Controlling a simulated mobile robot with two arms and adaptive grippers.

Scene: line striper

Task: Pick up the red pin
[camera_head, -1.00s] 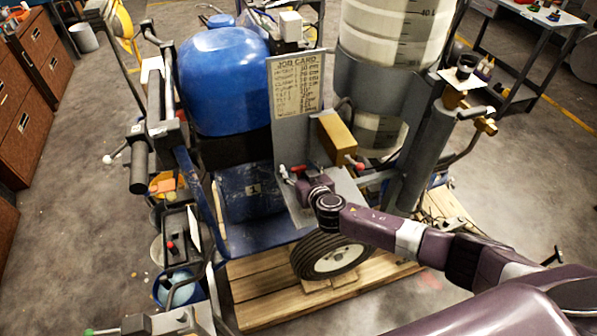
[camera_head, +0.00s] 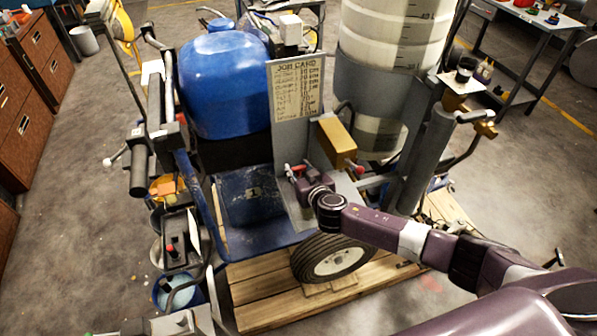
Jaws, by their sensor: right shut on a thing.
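The red pin (camera_head: 298,168) shows as a small red piece at the grey upright panel (camera_head: 292,150), below the job card. My right gripper (camera_head: 300,181) is at the panel, shut on the red pin. The pin is partly hidden by the jaws, and I cannot tell whether it is still seated in the panel. My right arm reaches in from the lower right, over the wheel. My left gripper is not in view.
A brass-coloured block (camera_head: 336,141) with a red tip (camera_head: 360,169) sits just right of the panel. A blue tank (camera_head: 222,85) stands behind on the left, a grey cylinder holder (camera_head: 373,90) behind on the right. A wheel (camera_head: 332,257) rests on the wooden pallet (camera_head: 262,308) below.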

